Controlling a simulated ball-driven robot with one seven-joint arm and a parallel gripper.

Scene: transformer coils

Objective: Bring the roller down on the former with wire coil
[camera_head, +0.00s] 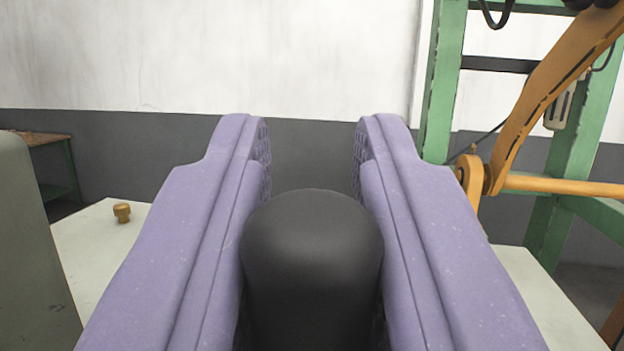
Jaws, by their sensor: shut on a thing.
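My gripper (312,150) fills the middle of the view, its two purple fingers pointing away from the camera. It is shut on a black rounded handle (313,262), which stands between the fingers near their base. The fingertips reach past the handle, with an empty gap between them. What the handle joins to below is hidden. I cannot make out the roller or the former with wire coil in this view.
A green frame (441,80) stands at the right, with a slanting orange arm (560,85) and a horizontal orange bar (560,185). A pale surface with a small brass knob (122,212) is at left. A grey-green block (30,260) stands at the far left edge.

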